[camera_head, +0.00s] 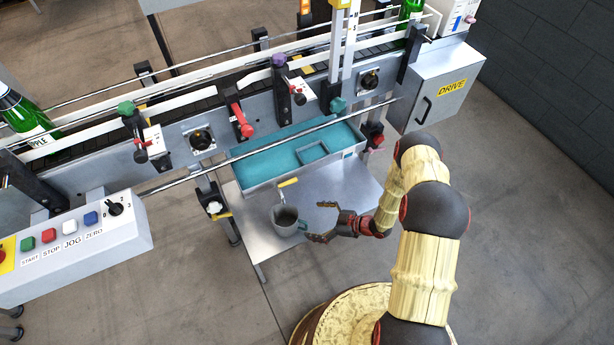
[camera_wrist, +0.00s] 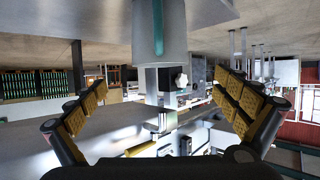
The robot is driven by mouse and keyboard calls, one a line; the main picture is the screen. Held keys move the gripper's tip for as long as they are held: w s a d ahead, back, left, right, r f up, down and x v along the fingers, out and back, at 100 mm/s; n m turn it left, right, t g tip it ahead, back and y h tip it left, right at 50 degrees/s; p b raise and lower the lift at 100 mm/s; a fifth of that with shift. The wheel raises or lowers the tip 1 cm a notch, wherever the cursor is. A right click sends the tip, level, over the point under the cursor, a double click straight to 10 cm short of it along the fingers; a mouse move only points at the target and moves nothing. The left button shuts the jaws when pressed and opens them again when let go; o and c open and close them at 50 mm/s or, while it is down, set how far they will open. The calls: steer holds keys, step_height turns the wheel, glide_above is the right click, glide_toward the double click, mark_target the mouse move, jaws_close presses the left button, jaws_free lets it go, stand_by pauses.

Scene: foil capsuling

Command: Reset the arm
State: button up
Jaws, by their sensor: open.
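My gripper (camera_head: 318,222) is open and empty to the right of a grey mug (camera_head: 287,221) with a teal handle. The mug stands upright on the steel side table (camera_head: 345,185). Its handle side faces my gripper, and a small gap seems to lie between them. In the wrist view, both padded fingers of my gripper (camera_wrist: 161,86) are spread wide with nothing between them. The mug (camera_wrist: 180,28) with its teal handle (camera_wrist: 158,28) shows ahead at the top middle. My arm comes in from the lower right.
A teal-lined tray (camera_head: 262,168) sits behind the mug, with a yellow-handled tool (camera_head: 288,183) at its front edge. The conveyor with knobs, rails and green bottles (camera_head: 22,112) runs behind. A control box (camera_head: 75,250) stands left, the drive box (camera_head: 440,85) right. Floor is clear at right.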

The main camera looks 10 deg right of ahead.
steer(key=s+d+f+m+g+h, duration=0.25)
steer(key=s+d+f+h, duration=0.35)
steer(key=f, duration=0.4)
steer(key=d+r+m+g+h, duration=0.1)
steer(key=d+r+m+h, duration=0.1)
steer(key=d, duration=0.5)
steer(key=s+d+r+m+g+h, duration=0.1)
steer(key=d+r+m+g+h, duration=0.15)
steer(key=d+r, duration=0.45)
steer(key=d+r+m+g+h, duration=0.1)
steer(key=d+r+m+h, duration=0.15)
steer(key=r, duration=0.85)
steer(key=s+a+r+m+t, duration=0.1)
steer(key=s+a+r, duration=0.4)
steer(key=r, duration=1.1)
steer(key=s+a+r+t, duration=0.3)
steer(key=s+a+r, duration=0.2)
steer(key=r, duration=1.2)
steer(key=s+a+r+m+t+y, duration=0.1)
steer(key=s+a+r, duration=0.4)
steer(key=r, duration=1.1)
steer(key=shift+s+a+r+m+t, duration=0.2)
steer(key=shift+a+m+t, duration=0.25)
steer(key=shift+a, duration=0.4)
